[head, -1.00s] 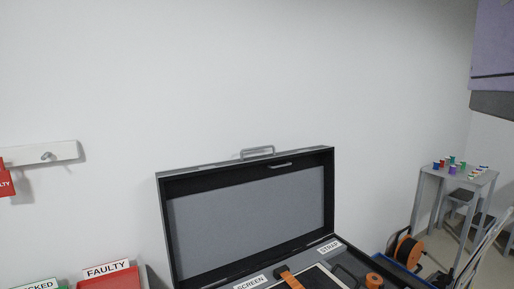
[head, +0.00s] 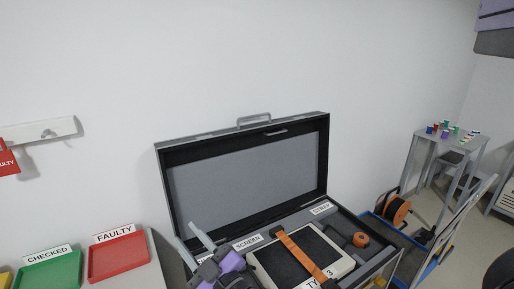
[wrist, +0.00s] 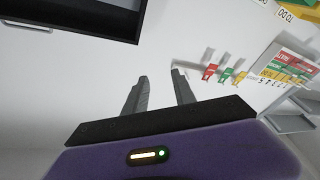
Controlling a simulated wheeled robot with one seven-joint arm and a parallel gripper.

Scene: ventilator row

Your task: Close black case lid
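The black case stands open in the head view, its raised lid (head: 245,180) leaning upright near the wall with a grey inner panel and a handle (head: 254,119) on its top edge. The case base (head: 345,228) holds a pale device (head: 262,263) with an orange strap across it. My gripper (head: 194,244) is at the front left of the lid, its two grey fingers apart and empty. In the wrist view my gripper (wrist: 158,88) is open, and a corner of the black-framed lid (wrist: 120,35) shows at upper left, apart from the fingers.
A red FAULTY tray (head: 118,257) and a green CHECKED tray (head: 50,272) lie left of the case. An orange cable reel (head: 397,211) and a small grey table (head: 448,138) stand at the right. The wall behind is bare above the lid.

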